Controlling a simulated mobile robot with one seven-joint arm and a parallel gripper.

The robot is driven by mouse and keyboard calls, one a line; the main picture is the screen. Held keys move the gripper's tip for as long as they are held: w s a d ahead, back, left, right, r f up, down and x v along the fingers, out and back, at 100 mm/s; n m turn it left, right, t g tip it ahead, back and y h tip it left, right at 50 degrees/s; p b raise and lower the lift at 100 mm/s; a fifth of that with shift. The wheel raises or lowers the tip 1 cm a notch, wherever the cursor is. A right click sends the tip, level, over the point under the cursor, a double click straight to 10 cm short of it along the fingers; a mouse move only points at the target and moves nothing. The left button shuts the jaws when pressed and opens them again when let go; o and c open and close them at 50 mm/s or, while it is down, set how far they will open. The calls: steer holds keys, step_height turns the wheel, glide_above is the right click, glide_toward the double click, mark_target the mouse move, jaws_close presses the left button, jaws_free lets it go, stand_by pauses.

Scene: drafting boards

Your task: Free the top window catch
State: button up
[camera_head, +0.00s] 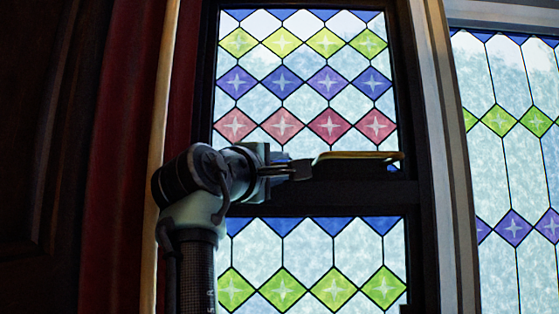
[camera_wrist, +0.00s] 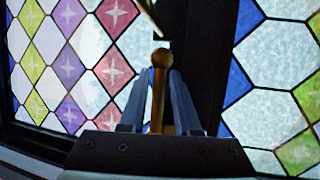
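The top window catch (camera_head: 358,155) is a brass lever lying nearly level across the dark window frame in the head view. My gripper (camera_head: 311,164) is at its left end. In the wrist view, a brass shaft (camera_wrist: 158,98) with a rounded knob stands between the two grey fingers of my gripper (camera_wrist: 160,75). The fingers are close together and appear shut on this brass part. Their contact faces are hidden. Another piece of brass shows blurred at the top edge of the wrist view, above the knob.
The upper leaded pane (camera_head: 304,85) is behind my arm and the lower pane (camera_head: 312,265) is beneath the dark crossbar (camera_head: 345,195). A pale post (camera_head: 440,130) stands right of the catch. A red curtain (camera_head: 130,150) hangs at the left, close to my arm.

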steer(key=shift+s, duration=0.1)
jaws_close()
stand_by(1.3)
